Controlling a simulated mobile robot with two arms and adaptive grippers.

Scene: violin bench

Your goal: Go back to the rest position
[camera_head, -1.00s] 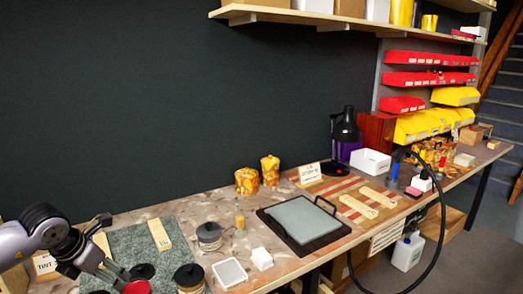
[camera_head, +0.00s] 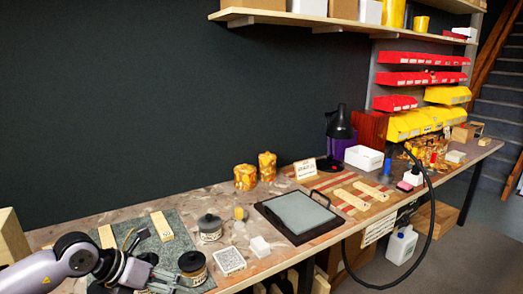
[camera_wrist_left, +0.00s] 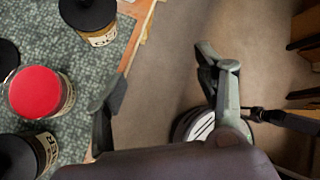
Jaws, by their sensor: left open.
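My left gripper (camera_head: 168,280) comes in from the left in the head view, low over the front left part of the bench, by the green-grey mat (camera_head: 182,243). In the left wrist view its two fingers (camera_wrist_left: 165,85) are spread apart with nothing between them, over the floor just off the bench's front edge. A red-lidded jar (camera_wrist_left: 36,92) and black-lidded jars (camera_wrist_left: 90,20) stand on the mat to the left of the fingers. The red-lidded jar is not visible in the head view. My right gripper is in neither view.
A black-framed grey plate (camera_head: 298,213) lies farther right. A wooden shelf (camera_head: 330,22) hangs above. The bench's front edge (camera_wrist_left: 140,40) runs beside the left finger.

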